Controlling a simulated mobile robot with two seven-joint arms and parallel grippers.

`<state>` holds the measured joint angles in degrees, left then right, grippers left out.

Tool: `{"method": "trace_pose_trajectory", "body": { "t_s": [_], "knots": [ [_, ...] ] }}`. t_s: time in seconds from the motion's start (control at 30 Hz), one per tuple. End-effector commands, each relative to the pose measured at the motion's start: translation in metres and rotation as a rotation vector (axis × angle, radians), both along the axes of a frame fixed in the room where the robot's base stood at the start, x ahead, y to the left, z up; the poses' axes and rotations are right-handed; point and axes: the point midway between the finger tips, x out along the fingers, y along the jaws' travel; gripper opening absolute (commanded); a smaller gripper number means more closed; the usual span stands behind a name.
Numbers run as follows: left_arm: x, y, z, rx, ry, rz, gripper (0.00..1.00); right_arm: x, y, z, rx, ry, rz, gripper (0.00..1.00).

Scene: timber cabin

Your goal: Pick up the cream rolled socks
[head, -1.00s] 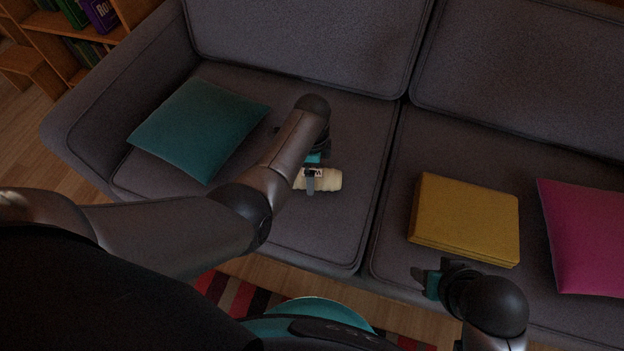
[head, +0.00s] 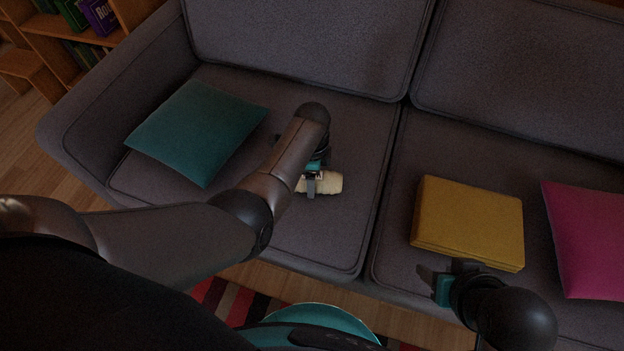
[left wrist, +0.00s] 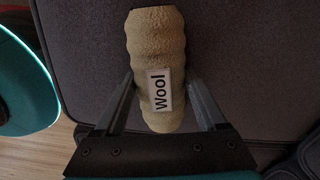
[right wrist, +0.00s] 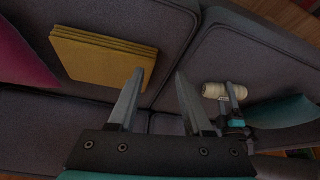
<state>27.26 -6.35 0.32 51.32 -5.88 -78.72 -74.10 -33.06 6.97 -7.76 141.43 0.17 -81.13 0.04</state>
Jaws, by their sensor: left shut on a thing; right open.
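The cream rolled socks (head: 328,183), with a white label, are at the left seat of the grey sofa in the head view. In the left wrist view the socks (left wrist: 157,55) lie between the fingers, and the label reads "Wool". My left gripper (head: 312,183) is shut on them from above; its arm covers part of them. The socks also show in the right wrist view (right wrist: 222,90). I cannot tell whether they touch the seat. My right gripper (head: 436,283) is open and empty, near the front of the right seat.
A folded yellow blanket (head: 467,222) lies on the right seat of the sofa (head: 300,235), beside a pink cushion (head: 585,240). A teal cushion (head: 197,130) lies on the left seat. A bookshelf (head: 75,45) stands at the upper left. A striped rug (head: 238,305) lies in front.

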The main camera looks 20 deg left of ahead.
Motion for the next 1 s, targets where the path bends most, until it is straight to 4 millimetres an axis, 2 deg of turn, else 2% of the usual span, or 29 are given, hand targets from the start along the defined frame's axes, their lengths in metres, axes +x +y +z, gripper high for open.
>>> {"method": "trace_pose_trajectory", "body": {
  "t_s": [0.07,0.4,0.83,1.0],
  "knots": [
    [0.0,0.0,0.0,0.0,0.0,0.0,0.52,0.0,0.0,0.0,0.0,0.0,0.0,0.5],
    [0.0,0.0,0.0,0.0,0.001,0.0,0.13,0.0,0.0,0.0,0.0,0.0,0.0,0.5],
    [0.0,0.0,0.004,0.001,0.0,0.0,0.12,0.0,0.0,0.0,-0.001,0.004,0.0,0.5],
    [0.0,0.0,0.014,0.001,0.0,0.001,0.12,0.002,-0.001,-0.014,-0.006,0.035,-0.003,0.5]
  ]
}}
